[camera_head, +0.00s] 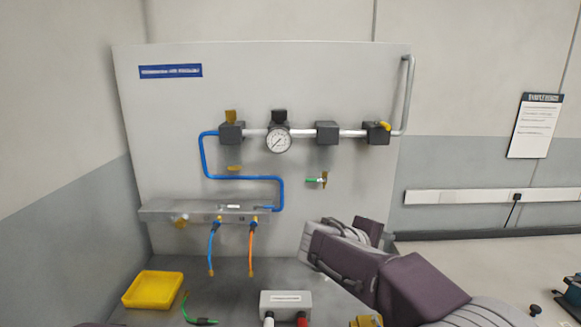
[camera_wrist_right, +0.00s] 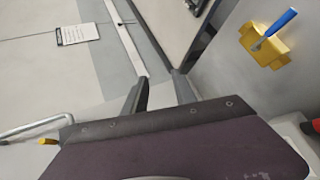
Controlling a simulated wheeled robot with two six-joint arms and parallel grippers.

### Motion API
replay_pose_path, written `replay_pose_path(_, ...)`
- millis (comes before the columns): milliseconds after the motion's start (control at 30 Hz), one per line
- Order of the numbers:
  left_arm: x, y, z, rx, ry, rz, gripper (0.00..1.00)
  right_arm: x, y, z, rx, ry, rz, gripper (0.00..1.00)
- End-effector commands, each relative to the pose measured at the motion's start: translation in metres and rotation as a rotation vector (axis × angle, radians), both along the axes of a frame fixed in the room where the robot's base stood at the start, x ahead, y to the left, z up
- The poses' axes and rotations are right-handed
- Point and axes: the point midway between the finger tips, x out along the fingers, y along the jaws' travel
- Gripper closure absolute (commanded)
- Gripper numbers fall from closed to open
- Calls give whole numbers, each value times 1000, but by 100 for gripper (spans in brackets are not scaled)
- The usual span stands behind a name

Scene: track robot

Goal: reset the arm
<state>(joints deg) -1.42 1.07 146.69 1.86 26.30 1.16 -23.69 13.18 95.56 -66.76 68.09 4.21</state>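My right arm (camera_head: 415,286) comes in from the lower right in the head view, with dark purple and grey links folded in front of the panel's lower right side. Its fingertips are hard to make out there. In the right wrist view my right gripper (camera_wrist_right: 160,80) shows two dark fingers apart with nothing between them. My left gripper is not in the head view; only a sliver of dark purple shows at the bottom left edge.
A grey panel (camera_head: 350,75) carries a gauge (camera_head: 277,141), valves and blue tubing. On the bench (camera_head: 240,290) are a yellow tray (camera_head: 153,290), a green hose (camera_head: 200,321) and a grey box (camera_head: 286,304). A yellow holder (camera_wrist_right: 270,52) has a blue-handled tool (camera_wrist_right: 280,22).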

Motion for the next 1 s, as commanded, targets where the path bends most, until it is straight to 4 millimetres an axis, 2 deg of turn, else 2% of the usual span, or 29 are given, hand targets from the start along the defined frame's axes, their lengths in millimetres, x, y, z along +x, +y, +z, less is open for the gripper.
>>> replay_pose_path(33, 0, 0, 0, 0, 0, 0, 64, -20, -26, -29, 65, 66, -63, 67)
replay_pose_path(100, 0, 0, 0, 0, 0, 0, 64, -57, -49, -78, 199, 162, -151, 67)
replay_pose_path(167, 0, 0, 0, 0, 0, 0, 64, -95, -58, -120, 335, 232, -235, 67)
replay_pose_path(200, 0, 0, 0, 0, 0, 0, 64, -121, -57, -147, 436, 270, -294, 67)
replay_pose_path(267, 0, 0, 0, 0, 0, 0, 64, -160, -48, -183, 592, 310, -388, 67)
replay_pose_path(300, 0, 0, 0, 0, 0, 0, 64, -183, -37, -204, 696, 324, -451, 67)
replay_pose_path(400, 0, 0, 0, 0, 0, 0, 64, -226, 0, -241, 916, 327, -584, 67)
replay_pose_path(433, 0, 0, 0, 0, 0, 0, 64, -235, 11, -249, 967, 321, -615, 67)
replay_pose_path(500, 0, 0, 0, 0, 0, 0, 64, -242, 27, -260, 1056, 292, -672, 67)
replay_pose_path(600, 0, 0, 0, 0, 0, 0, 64, -230, 36, -261, 1123, 228, -685, 67)
replay_pose_path(1000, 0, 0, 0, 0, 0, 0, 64, -226, 36, -260, 1124, 219, -670, 67)
